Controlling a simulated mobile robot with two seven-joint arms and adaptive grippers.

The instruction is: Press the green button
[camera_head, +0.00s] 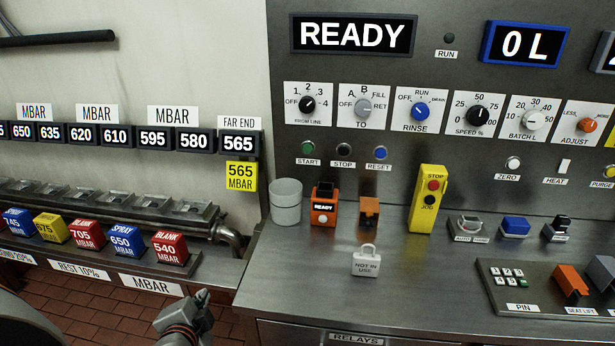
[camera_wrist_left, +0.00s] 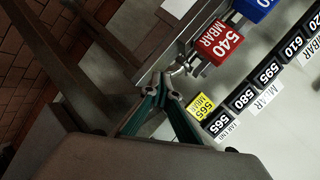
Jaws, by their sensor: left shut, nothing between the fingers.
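The green button (camera_head: 308,148), labelled START, is on the grey upright panel in the head view, left of the black STOP and blue RESET buttons. My left gripper (camera_head: 203,297) is at the bottom of the head view, near the console's left front corner, low and well apart from the green button. Its fingers are shut and empty, and they also show in the left wrist view (camera_wrist_left: 162,92). The green button does not show in the left wrist view. My right gripper is not in view.
A grey cup (camera_head: 286,203), an orange READY device (camera_head: 323,207) and a yellow STOP/JOG box (camera_head: 428,200) stand on the console. A NOT IN USE padlock tag (camera_head: 366,262) lies in front. The red 540 MBAR block (camera_head: 170,249) is left of my gripper. The console's left front top is clear.

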